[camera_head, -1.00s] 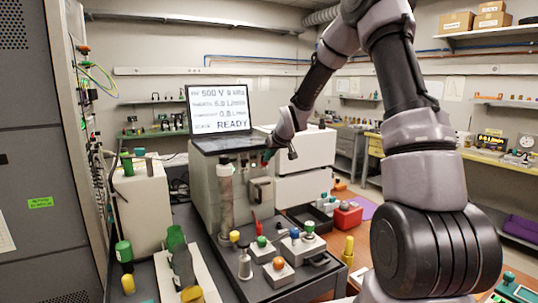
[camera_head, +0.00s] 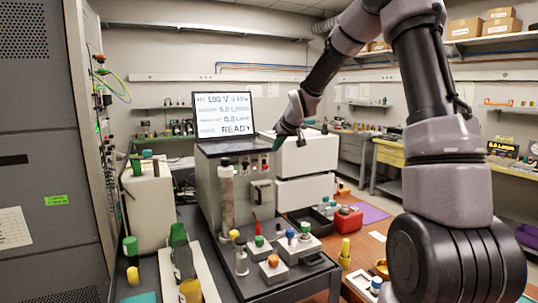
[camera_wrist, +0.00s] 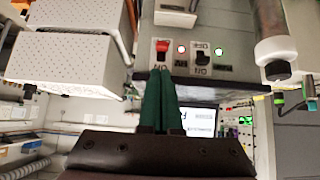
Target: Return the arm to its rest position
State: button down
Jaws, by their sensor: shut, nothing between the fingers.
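My gripper (camera_head: 279,141) is beside the right edge of the laptop (camera_head: 224,116), above the front of a grey instrument box (camera_head: 208,176). In the wrist view its two green fingers (camera_wrist: 160,74) are shut together with nothing between them. Whether the fingertips touch the panel cannot be told. My arm reaches in from the upper right and is bent, not folded.
A white cabinet (camera_head: 301,193) stands just right of the grey box. Small knobbed blocks (camera_head: 273,267) and a red box (camera_head: 348,219) sit in front. A tall grey rack (camera_head: 45,150) fills the left.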

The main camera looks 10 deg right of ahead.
jog(key=s+d+r+m+h, duration=0.1)
jog(key=s+d+r+m, duration=0.15)
jog(key=s+r, duration=0.5)
jog(key=s+d+r+m+h, duration=0.1)
jog(key=s+d+r, duration=0.3)
jog(key=s, duration=0.7)
jog(key=s+d+m+g+y, duration=0.1)
jog(key=s+m, duration=0.3)
jog(key=s, duration=1.7)
jog(key=shift+d+r+g, duration=0.25)
jog(key=shift+d+g, duration=0.05)
jog(key=shift+d, duration=0.2)
